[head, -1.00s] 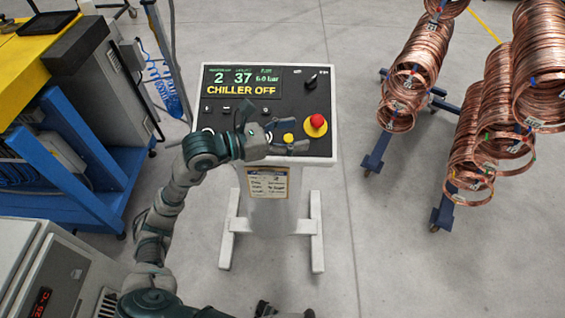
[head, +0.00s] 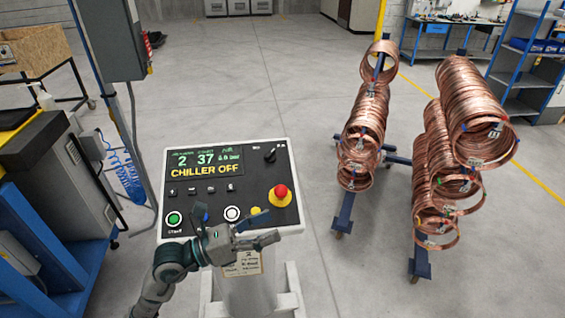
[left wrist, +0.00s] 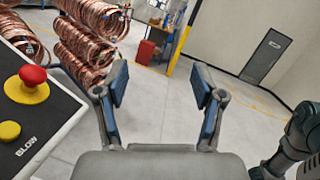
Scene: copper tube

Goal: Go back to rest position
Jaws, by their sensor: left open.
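My left gripper (head: 258,228) is in front of the lower edge of the control panel (head: 195,205) in the head view. Its fingers are apart with nothing between them. In the left wrist view the open fingers (left wrist: 160,92) point over bare floor, with the panel (left wrist: 50,112) off to the left. The panel screen (head: 205,163) reads "CHILLER OFF". A red mushroom button (head: 281,191) on a yellow base stands at the panel's right side. It also shows in the left wrist view (left wrist: 32,76). My right gripper does not show.
Copper coil racks stand to the right, one nearer the panel (head: 363,135) and one farther right (head: 468,105). A blue-framed bench (head: 65,250) is at the left. A grey post-mounted box (head: 108,40) rises behind it. The floor beyond the panel is clear.

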